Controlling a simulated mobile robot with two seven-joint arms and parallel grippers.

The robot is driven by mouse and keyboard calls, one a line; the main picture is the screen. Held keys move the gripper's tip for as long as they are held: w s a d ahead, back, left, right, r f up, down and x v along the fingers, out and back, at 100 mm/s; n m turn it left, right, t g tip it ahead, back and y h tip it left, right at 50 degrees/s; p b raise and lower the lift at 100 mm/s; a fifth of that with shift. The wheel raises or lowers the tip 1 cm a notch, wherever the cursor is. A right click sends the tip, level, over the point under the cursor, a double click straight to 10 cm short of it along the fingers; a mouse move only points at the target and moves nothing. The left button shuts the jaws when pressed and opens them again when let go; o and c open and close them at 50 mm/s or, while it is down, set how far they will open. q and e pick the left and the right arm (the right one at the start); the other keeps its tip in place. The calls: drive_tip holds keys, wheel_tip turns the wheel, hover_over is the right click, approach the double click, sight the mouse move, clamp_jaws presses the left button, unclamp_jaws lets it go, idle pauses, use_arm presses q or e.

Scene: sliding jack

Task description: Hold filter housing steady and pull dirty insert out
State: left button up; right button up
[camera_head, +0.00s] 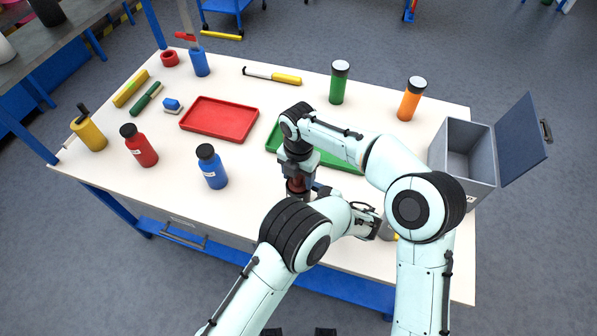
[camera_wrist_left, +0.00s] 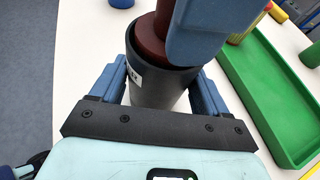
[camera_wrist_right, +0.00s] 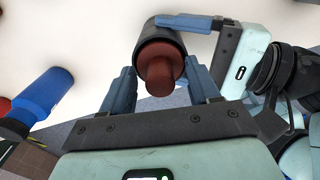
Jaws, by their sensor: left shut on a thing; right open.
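The dark grey filter housing (camera_head: 296,196) stands on the table below my right gripper in the head view. My left gripper (camera_wrist_left: 157,85) is shut on the housing (camera_wrist_left: 152,88) from the side. The dark red insert (camera_wrist_left: 150,38) sits in the housing's open top, its upper part showing above the rim. My right gripper (camera_wrist_right: 160,82) is open above the housing. Its fingers are on either side of the insert's round knob (camera_wrist_right: 158,76). In the head view my arms partly hide the housing and the left gripper.
A green tray (camera_wrist_left: 265,95) lies beside the housing. A red tray (camera_head: 219,118), a blue bottle (camera_head: 212,168) and a red bottle (camera_head: 138,146) are to the left. A grey bin (camera_head: 463,150) with an open lid stands at the right edge.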

drive_tip(key=shift+c, duration=0.2)
clamp_jaws()
drive_tip(key=shift+r, duration=0.2)
wheel_tip(320, 180, up, 12)
drive_tip(key=shift+f, duration=0.15)
idle(1.3)
use_arm(q)
drive_tip(key=o, duration=1.2)
drive_tip(key=shift+c, duration=0.2)
drive_tip(key=v, duration=1.2)
